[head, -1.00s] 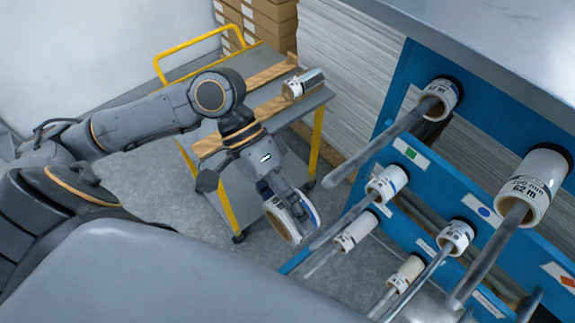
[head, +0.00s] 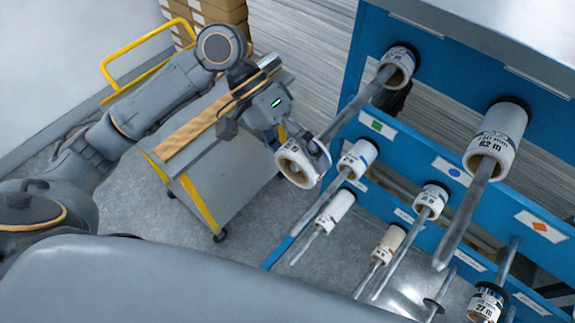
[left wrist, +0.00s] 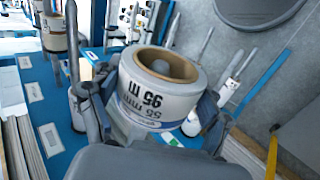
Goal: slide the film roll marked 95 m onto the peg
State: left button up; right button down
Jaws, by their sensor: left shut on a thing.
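My left gripper (head: 304,150) is shut on a short, wide white film roll (head: 288,160) with a brown core. In the left wrist view the held roll (left wrist: 165,98) reads 95 m and 55 mm, upside down, with its open bore facing up. In the head view the roll hangs in the air beside the tip of the upper-left peg (head: 350,117); I cannot tell the depth between them. Several grey pegs stick out of the blue rack (head: 440,155), all those clearly seen bearing rolls. My right gripper is not in view.
A roll marked 62 m (head: 497,140) sits on the large right peg. Other white rolls sit at the upper left (head: 397,66), middle row (head: 357,158) and lower right (head: 486,302). A yellow-handled cart (head: 215,175) stands behind my left arm. Floor between cart and rack is clear.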

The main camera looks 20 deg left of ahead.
aim_at(382, 76)
pick_arm(q)
jog(key=w+d+p, duration=0.1)
jog(key=w, duration=0.3)
jog(key=w+d+p, duration=0.1)
jog(key=w+d, duration=0.1)
jog(key=w, duration=0.2)
jog(key=w+d+p, duration=0.1)
jog(key=w+d, duration=0.1)
jog(key=w, duration=0.3)
jog(key=shift+w+r, duration=0.1)
jog(key=w+d+b, duration=0.1)
jog(key=w, duration=0.2)
jog(key=w+d+b, duration=0.1)
jog(key=w, duration=0.3)
jog(key=w+d+b, duration=0.1)
jog(key=w, duration=0.2)
jog(key=shift+w+d+f, duration=0.2)
jog(key=shift+d, duration=0.15)
jog(key=shift+w+d+b, duration=0.25)
jog(key=shift+w+b, duration=0.5)
jog(key=shift+b, duration=0.05)
jog(key=shift+w+d+r+b, duration=0.15)
jog(key=shift+w+d+b, duration=0.15)
jog(key=shift+w+b, duration=0.45)
jog(key=o, duration=1.3)
jog(key=shift+c, duration=0.2)
